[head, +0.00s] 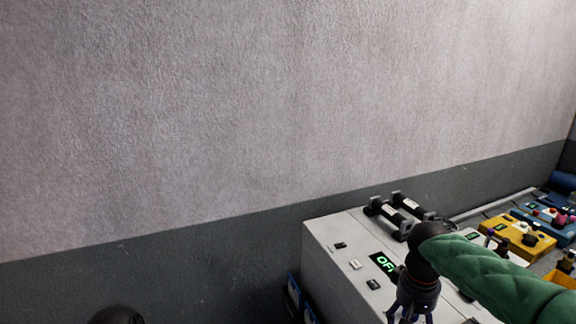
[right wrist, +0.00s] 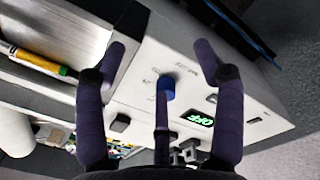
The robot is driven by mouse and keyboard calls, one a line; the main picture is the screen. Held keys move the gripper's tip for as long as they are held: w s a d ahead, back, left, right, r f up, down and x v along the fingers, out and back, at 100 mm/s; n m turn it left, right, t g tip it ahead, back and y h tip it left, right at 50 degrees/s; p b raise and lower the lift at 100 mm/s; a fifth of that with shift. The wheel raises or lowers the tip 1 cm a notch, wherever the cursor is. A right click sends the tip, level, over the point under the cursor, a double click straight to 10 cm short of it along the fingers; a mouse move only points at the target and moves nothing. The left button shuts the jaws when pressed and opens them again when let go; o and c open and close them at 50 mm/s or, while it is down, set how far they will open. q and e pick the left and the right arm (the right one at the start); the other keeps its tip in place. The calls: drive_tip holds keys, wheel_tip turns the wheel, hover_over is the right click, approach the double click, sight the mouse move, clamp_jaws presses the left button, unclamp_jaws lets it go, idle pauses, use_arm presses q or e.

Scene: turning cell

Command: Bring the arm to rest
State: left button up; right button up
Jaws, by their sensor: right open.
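My right arm, in a green quilted sleeve, comes in from the right in the head view. Its gripper (head: 409,318) points down in front of a white machine housing (head: 330,232), and its fingertips are cut off by the lower edge. In the right wrist view the right gripper (right wrist: 158,62) has its dark purple fingers spread, with no object held between them. A blue round part (right wrist: 166,84) shows at the tip of the middle finger; I cannot tell whether they touch. My left gripper is not in view.
The housing has a green-lit display (head: 382,263), reading OFF in the right wrist view (right wrist: 201,118), and small dark buttons. Black cylinders (head: 402,214) sit on its back. A yellow unit (head: 517,238) and blue unit (head: 545,216) stand right. A bare wall (head: 250,110) is behind.

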drive_tip(key=a+f+y+b, duration=0.25)
drive_tip(key=a+f, duration=0.25)
drive_tip(key=f, duration=1.1)
drive_tip(key=a+f+y+b, duration=0.1)
drive_tip(key=a+f+b, duration=0.35)
drive_tip(key=f, duration=1.05)
use_arm(q)
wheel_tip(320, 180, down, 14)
drive_tip(key=b, duration=0.7)
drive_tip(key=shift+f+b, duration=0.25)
drive_tip(key=shift+b, duration=0.05)
use_arm(e)
drive_tip(key=s+a+f, duration=0.2)
drive_tip(key=s+f, duration=0.3)
drive_tip(key=f, duration=0.3)
drive_tip(key=s+a+f+m, duration=0.1)
drive_tip(key=s+a+f, duration=0.2)
drive_tip(key=s+f, duration=0.3)
drive_tip(key=s+a+f, duration=0.3)
drive_tip(key=s+f, duration=0.3)
drive_tip(key=f, duration=0.6)
drive_tip(key=shift+m+y, duration=0.3)
drive_tip(key=shift+y, duration=0.15)
